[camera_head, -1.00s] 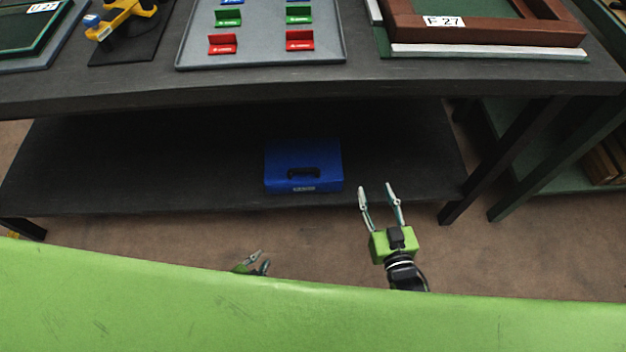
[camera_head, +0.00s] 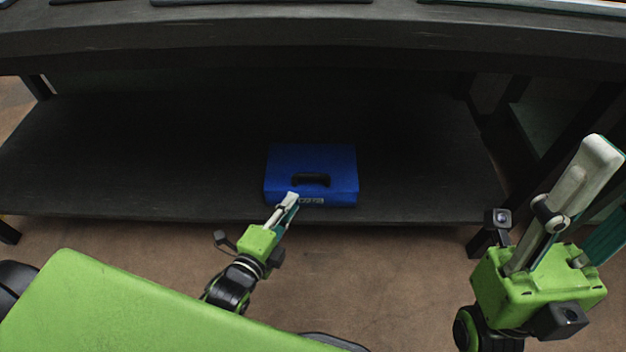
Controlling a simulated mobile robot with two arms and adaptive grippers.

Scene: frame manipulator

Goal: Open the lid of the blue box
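The blue box (camera_head: 310,165) sits closed on the lower shelf near its front edge. My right gripper (camera_head: 597,160) is raised at the right, well away from the box.
The dark lower shelf (camera_head: 130,160) is otherwise bare around the box. The thick table top (camera_head: 310,38) overhangs it. A table leg and a neighbouring shelf are at the right. Brown floor (camera_head: 380,270) lies in front.

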